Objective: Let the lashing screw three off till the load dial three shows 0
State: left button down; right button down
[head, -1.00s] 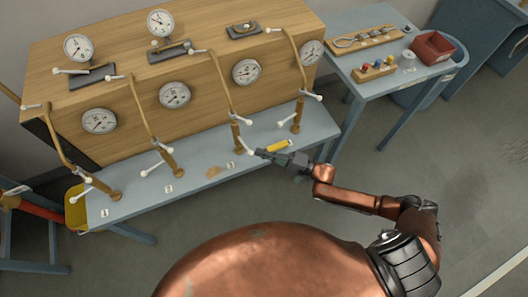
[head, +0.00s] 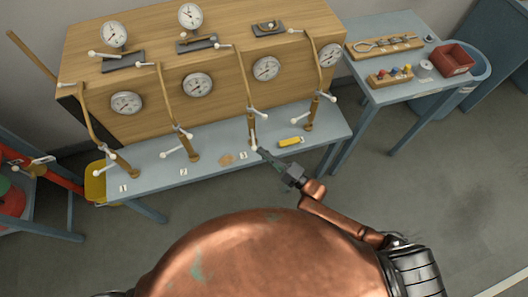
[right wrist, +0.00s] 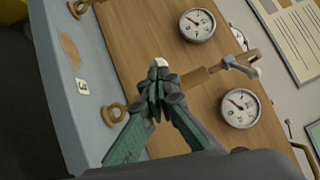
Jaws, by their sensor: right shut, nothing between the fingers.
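Lashing screw three (head: 251,125) is a brown upright rod with white-ended levers, rising from the bench by the label 3 (head: 243,155). Its brown rod (right wrist: 200,76) also shows in the right wrist view. Load dial three (head: 265,68) is a round white gauge on the wooden front; the right wrist view shows it too (right wrist: 240,108), its reading too small to tell. My right gripper (head: 262,152) is shut beside the screw's lower end. In the right wrist view its closed fingertips (right wrist: 160,78) are at a white lever end (right wrist: 160,62); I cannot tell whether they touch. My left gripper is not in view.
Similar lashing screws (head: 185,145) and dials stand to both sides. A side table at right holds a red bin (head: 452,58). The floor right of the bench is clear.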

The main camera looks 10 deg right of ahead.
jog(key=w+d+v, duration=0.1)
jog(key=v, duration=1.2)
jog(key=shift+d+f+b, duration=0.15)
jog(key=shift+f+b, duration=0.05)
jog(key=shift+b, duration=0.15)
jog(key=shift+w, duration=0.1)
